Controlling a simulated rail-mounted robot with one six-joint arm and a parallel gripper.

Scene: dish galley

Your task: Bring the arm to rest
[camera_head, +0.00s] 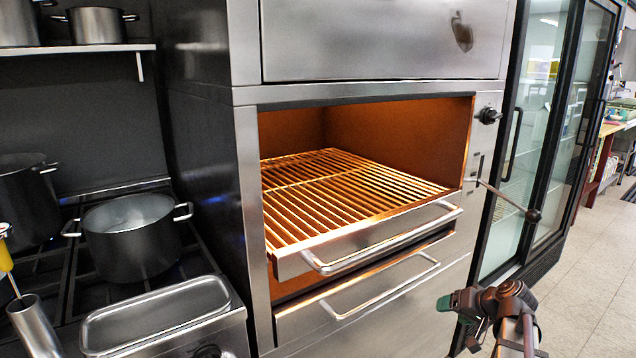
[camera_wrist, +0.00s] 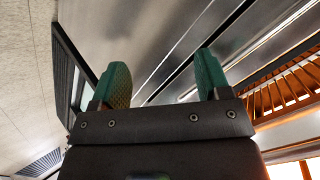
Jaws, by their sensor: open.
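My gripper (camera_head: 447,302) is at the lower right of the head view, in front of the steel oven's lower right side. In the wrist view its two green fingers (camera_wrist: 160,85) stand apart with nothing between them. The gripper is open and empty. My arm folds back from it at the bottom right of the head view.
The open oven holds a slatted grill rack (camera_head: 340,190), with a drawer handle (camera_head: 385,290) below. A lever with a dark knob (camera_head: 532,215) sticks out at right. A pot (camera_head: 130,238) and steel tray (camera_head: 155,312) stand at left. Floor at right is clear.

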